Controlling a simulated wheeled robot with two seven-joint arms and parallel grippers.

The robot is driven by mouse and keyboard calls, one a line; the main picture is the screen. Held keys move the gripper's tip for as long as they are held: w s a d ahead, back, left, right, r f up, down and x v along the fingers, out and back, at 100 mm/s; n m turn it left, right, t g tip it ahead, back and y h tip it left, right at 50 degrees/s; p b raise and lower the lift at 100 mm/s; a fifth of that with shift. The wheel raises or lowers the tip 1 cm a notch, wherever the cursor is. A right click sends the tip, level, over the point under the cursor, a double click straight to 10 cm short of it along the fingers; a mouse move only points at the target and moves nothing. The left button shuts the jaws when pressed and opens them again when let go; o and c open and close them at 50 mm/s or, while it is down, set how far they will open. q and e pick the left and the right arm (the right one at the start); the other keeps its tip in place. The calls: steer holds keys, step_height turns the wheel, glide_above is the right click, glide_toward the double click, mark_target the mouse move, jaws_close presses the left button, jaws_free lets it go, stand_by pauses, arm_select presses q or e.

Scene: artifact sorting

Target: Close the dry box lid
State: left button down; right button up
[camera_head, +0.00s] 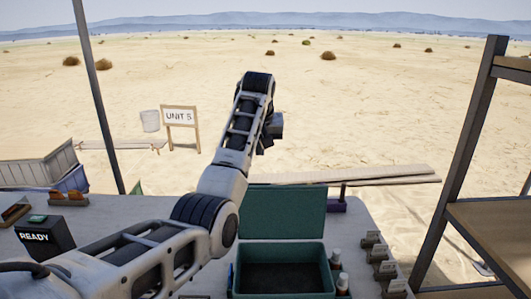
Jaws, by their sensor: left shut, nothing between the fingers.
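The dry box (236,281) is a teal-green box at the front middle of the table, with a dark, empty-looking inside. Its lid (288,212) stands open, upright at the back of the box. My left arm comes in from the left and rises past the lid's left side, covering part of that edge. My left gripper (265,145) is shut and empty, above and behind the lid, apart from it and partly hidden by my arm's last links. My right gripper is out of view.
Small bottles (336,260) stand right of the box, beside several tagged holders (385,270). A black READY display (40,236) sits at the left. A shelf rack (465,150) rises at the right. Planks (370,176) lie behind the table.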

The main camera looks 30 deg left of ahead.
arm_select(q)
step_height(320, 180, down, 8)
steer(key=p, duration=0.2)
steer(key=shift+s, duration=0.35)
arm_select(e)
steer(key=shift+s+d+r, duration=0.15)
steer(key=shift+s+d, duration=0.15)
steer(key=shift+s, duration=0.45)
